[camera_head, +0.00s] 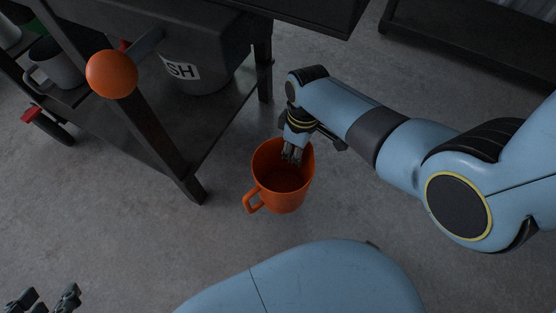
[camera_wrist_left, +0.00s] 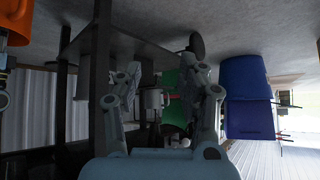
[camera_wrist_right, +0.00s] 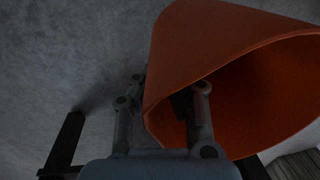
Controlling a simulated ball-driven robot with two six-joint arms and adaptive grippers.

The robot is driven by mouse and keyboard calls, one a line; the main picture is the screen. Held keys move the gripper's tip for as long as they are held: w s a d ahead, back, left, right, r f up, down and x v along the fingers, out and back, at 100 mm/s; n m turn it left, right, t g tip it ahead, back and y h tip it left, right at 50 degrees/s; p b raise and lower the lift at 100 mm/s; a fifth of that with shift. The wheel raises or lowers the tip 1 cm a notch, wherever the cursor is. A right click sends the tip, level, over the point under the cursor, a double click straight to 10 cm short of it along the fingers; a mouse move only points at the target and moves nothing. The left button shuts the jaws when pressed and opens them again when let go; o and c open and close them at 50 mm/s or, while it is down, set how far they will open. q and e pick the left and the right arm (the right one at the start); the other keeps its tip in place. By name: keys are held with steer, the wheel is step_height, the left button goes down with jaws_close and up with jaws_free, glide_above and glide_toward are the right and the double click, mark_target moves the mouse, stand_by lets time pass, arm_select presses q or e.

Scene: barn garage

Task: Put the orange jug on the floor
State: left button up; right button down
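The orange jug (camera_head: 272,186) is in the middle of the head view, open top facing up, handle to the lower left. It also shows large in the right wrist view (camera_wrist_right: 215,40) and partly at the upper left of the left wrist view (camera_wrist_left: 12,30). My right gripper (camera_head: 292,154) is at the jug's far rim, one finger inside and one outside; in the right wrist view (camera_wrist_right: 168,98) the fingers straddle the wall and appear closed on it. I cannot tell whether the jug's base touches the floor. My left gripper (camera_head: 43,299) is open and empty at the lower left.
A dark workbench with a lower shelf (camera_head: 215,115) stands to the left of the jug, its leg close by. Bare concrete floor (camera_head: 170,235) lies below and left of the orange jug.

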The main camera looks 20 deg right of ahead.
mark_target(278, 156)
steer(key=w+f+b, duration=0.1)
steer(key=w+a+f+b, duration=0.2)
steer(key=w, duration=0.1)
steer(key=shift+a, duration=0.25)
steer(key=shift+w+b, duration=0.1)
steer(key=shift+b, duration=0.2)
arm_select(q)
steer(key=w+d+r+m+t+h+b, duration=0.1)
steer(key=w+r+t, duration=0.45)
steer(key=r, duration=0.35)
steer(key=w+d+r+m+t+h+b, duration=0.15)
steer(key=w+r+t, duration=0.25)
steer(key=r+t, duration=0.4)
arm_select(e)
step_height(278, 156, down, 2)
steer(key=shift+f+p, duration=0.15)
steer(key=shift+p, duration=0.15)
steer(key=shift+f+b, duration=0.7)
steer(key=shift+f, duration=0.1)
arm_select(q)
step_height(278, 156, up, 11)
steer(key=s+d+m+t+h, duration=0.1)
steer(key=m+t+h, duration=0.1)
steer(key=t+h, duration=0.1)
steer(key=shift+d+f+h, duration=0.15)
steer(key=shift+h, duration=0.5)
steer(key=shift+m+t, duration=0.25)
arm_select(e)
steer(key=c, duration=1.5)
jaws_free()
